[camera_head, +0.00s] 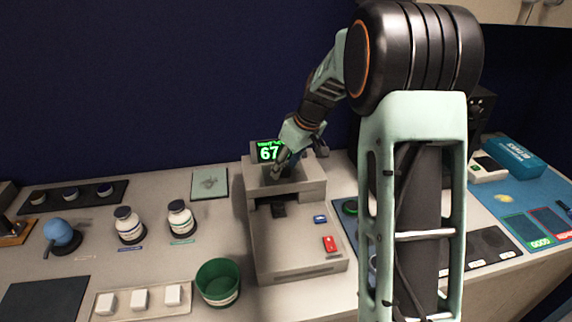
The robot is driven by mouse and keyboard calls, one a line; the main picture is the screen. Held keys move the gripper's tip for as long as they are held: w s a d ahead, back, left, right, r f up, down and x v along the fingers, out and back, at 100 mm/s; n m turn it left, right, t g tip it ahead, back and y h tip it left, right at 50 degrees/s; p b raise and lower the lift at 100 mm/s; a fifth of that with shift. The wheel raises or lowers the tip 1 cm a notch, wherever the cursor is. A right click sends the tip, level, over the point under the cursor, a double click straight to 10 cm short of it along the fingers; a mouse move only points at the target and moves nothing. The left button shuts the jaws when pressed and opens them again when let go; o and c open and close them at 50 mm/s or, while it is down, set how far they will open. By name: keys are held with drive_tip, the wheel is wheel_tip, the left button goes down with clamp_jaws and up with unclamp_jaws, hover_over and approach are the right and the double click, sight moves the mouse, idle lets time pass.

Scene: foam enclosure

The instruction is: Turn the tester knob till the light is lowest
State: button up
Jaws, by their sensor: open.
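The tester (295,225) is a grey box-shaped machine in the middle of the bench. Its small display (268,151) at the top shows green digits that read 67, with a line of small green text above. My gripper (281,168) is over the top of the tester, just below and right of the display, and it is open. I cannot make out the knob; it may be hidden behind my gripper. No separate light can be told apart from the display. A blue button (320,219) and a red switch (330,244) are on the tester's lower front deck.
Two white bottles with dark caps (129,226) stand left of the tester. A green cup (218,283) stands close by its front left corner. A tray with white blocks (141,299) lies at the front. My arm hides much of the bench right of the tester.

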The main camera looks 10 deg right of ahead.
drive_tip(key=c, duration=1.1)
drive_tip(key=m, duration=0.2)
drive_tip(key=m+h+b, duration=0.1)
drive_tip(key=m, duration=0.1)
drive_tip(key=shift+a+m+t+h, duration=0.2)
drive_tip(key=shift+m+t+h, duration=0.1)
drive_tip(key=shift+t, duration=0.1)
drive_tip(key=m+h, duration=0.1)
drive_tip(key=m, duration=0.2)
drive_tip(key=shift+a+p, duration=0.1)
drive_tip(key=shift+p, duration=0.25)
drive_tip(key=shift+m+h, duration=0.7)
drive_tip(key=shift+m, duration=0.7)
